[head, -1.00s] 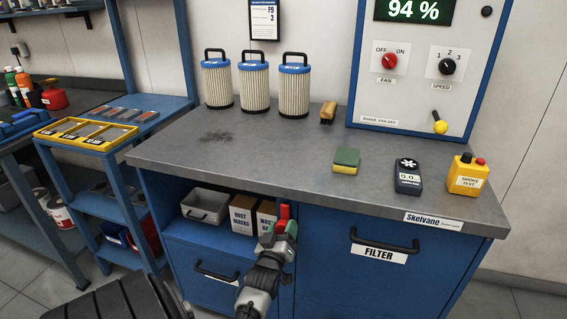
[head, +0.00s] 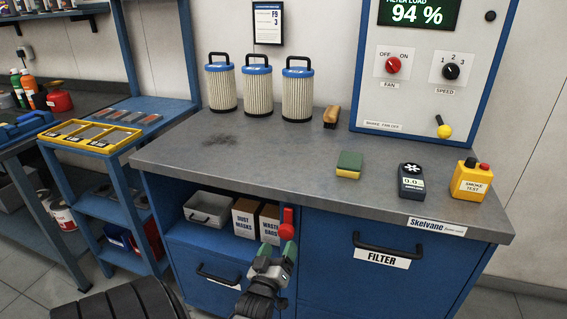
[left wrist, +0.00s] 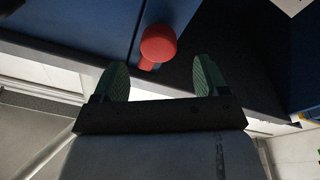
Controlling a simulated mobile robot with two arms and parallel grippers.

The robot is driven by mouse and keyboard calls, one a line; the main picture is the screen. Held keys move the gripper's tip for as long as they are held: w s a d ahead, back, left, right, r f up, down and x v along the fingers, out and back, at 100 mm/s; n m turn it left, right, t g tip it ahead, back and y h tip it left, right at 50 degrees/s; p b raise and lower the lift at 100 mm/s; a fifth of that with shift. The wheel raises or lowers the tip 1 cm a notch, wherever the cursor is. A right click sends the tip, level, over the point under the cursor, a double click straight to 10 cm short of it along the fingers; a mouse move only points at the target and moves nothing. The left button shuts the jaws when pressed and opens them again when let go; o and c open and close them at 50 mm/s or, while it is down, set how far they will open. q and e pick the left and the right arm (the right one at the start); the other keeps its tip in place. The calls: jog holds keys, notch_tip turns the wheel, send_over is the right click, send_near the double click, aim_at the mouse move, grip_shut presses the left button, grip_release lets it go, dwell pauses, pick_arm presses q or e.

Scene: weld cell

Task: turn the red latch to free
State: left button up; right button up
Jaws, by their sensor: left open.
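The red latch (head: 287,224) is on the front of the blue cabinet, by the left edge of the filter drawer (head: 384,281). It points roughly up and down. My left gripper (head: 278,251) is open, just below the latch in the head view, with green fingertips. In the left wrist view the round red end of the latch (left wrist: 158,43) lies just beyond the gap between the open fingertips (left wrist: 161,77). Nothing is between the fingers, and I see no contact. My right gripper is not in view.
An open cubby left of the latch holds a grey bin (head: 208,210) and cardboard boxes (head: 246,219). The grey worktop (head: 285,158) juts out above. A black drawer handle (head: 218,275) is left of my gripper.

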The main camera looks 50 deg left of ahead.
pick_arm(q)
jog(key=shift+v, duration=2.35)
jog(key=s+d+f+m+g+h+p, duration=0.1)
jog(key=d+f+m+g+h, duration=0.15)
jog(key=d+f, duration=0.4)
jog(key=s+d+f+m+g+h+p, duration=0.2)
jog(key=d+f+h, duration=0.15)
jog(key=f, duration=0.65)
jog(key=s+d+f+m+g+h+p, duration=0.1)
jog(key=d+f+m+g+h, duration=0.15)
jog(key=d+f, duration=0.4)
jog(key=s+d+f+m+g+h+p, duration=0.1)
jog(key=s+f+m+g, duration=0.2)
jog(key=s+f, duration=0.4)
jog(key=s+d+f+m+g+h+p, duration=0.1)
jog(key=s+f+m+g, duration=0.3)
jog(key=s, duration=1.4)
notch_tip(320, 180, down, 3)
jog(key=shift+s+d+f+m+g+p, duration=0.1)
jog(key=shift+s+d+m+g+p, duration=0.4)
jog(key=shift+g, duration=0.5)
jog(key=shift+w+d+n, duration=0.15)
jog(key=shift+w+n, duration=0.05)
jog(key=shift+n, duration=0.1)
